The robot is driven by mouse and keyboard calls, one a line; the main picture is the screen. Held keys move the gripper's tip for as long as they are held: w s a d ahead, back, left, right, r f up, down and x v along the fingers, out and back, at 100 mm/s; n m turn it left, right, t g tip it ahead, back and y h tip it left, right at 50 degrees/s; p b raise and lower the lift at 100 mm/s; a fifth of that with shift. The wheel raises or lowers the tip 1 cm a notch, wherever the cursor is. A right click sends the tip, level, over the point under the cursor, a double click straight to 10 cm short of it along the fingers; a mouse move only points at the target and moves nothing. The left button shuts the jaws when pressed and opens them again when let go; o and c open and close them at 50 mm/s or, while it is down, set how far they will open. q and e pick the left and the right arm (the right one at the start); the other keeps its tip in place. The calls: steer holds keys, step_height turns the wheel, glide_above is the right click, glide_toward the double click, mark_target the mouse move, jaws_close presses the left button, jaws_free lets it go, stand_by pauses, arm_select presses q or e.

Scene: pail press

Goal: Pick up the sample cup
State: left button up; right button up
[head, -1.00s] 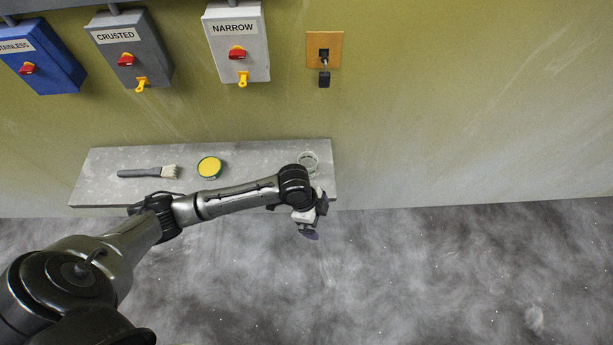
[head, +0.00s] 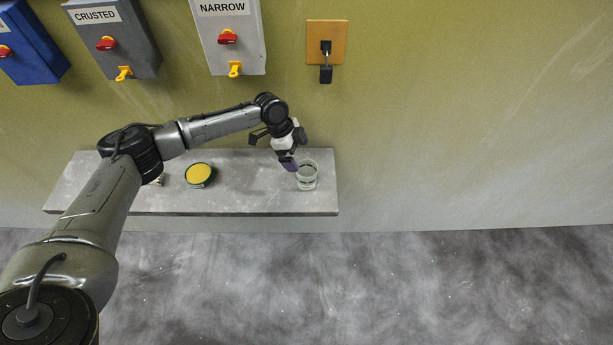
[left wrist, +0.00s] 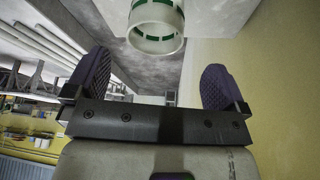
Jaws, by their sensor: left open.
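The sample cup (head: 307,176) is a clear cup standing upright near the right end of the grey shelf (head: 240,205). My left gripper (head: 288,163) is just left of the cup's rim in the head view, with purple fingertips pointing down toward it. In the left wrist view the cup (left wrist: 157,28) shows as a pale cylinder with green marks, beyond the fingertips and between their lines. My left gripper (left wrist: 160,85) is open there, with nothing between its two purple pads. My right gripper is not in view.
A tin with a yellow top (head: 199,175) stands left of the cup on the shelf. A brush (head: 158,180) is mostly hidden behind my left arm. Switch boxes (head: 229,35) and an orange plate with a padlock (head: 326,50) are on the wall above. The wall right of the shelf is clear.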

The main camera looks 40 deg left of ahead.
mark_target(303, 167)
arm_select(q)
steer(key=x, duration=0.3)
steer(key=shift+w+d+f, duration=0.1)
steer(key=shift+f, duration=0.25)
steer(key=shift+s+x, duration=0.2)
steer(key=shift+x, duration=1.15)
steer(key=shift+s+x, duration=0.15)
steer(key=shift+x, duration=1.2)
steer(key=shift+f, duration=0.1)
steer(key=c, duration=0.9)
